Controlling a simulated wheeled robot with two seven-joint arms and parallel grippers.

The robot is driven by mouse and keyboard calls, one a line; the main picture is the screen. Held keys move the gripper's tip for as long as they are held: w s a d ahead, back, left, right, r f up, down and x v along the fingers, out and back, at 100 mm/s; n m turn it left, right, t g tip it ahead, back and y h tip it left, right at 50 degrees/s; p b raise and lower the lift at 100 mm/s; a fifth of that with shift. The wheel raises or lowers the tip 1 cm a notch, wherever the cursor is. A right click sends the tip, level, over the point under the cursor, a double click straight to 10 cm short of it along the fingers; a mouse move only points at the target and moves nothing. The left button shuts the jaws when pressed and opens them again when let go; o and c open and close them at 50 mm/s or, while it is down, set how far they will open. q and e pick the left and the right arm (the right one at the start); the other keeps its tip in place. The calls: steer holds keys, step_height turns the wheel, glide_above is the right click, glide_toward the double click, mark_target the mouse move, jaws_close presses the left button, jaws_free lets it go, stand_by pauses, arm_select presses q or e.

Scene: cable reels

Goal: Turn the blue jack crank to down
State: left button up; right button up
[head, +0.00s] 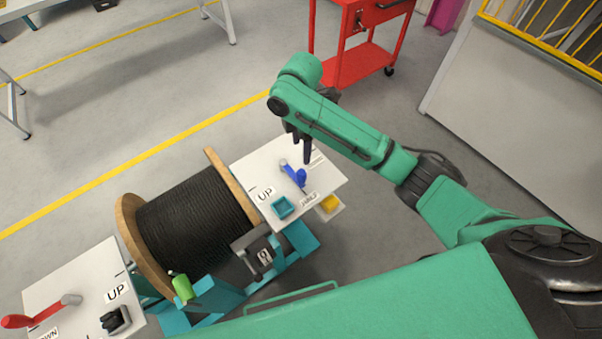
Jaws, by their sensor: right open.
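The blue jack crank (296,175) sits on the white panel (250,172) to the right of the cable reel. Its handle slants from a grey end at the upper left to the lower right. An "UP" label (265,194) is left of the crank, and another label (309,199) below it is hard to read. My right gripper (304,150) is just above the crank, pointing down and open. I cannot tell whether its fingers touch the crank. My left gripper is not in view.
A wooden reel with black cable (195,220) stands left of the panel. Another white panel with a red crank (38,312) is at the lower left. A red cart (355,60) stands behind.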

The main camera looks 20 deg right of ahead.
mark_target(301, 171)
step_height(301, 171, down, 14)
steer(key=shift+f+b, duration=0.1)
steer(key=shift+b, duration=0.25)
jaws_close()
stand_by(1.2)
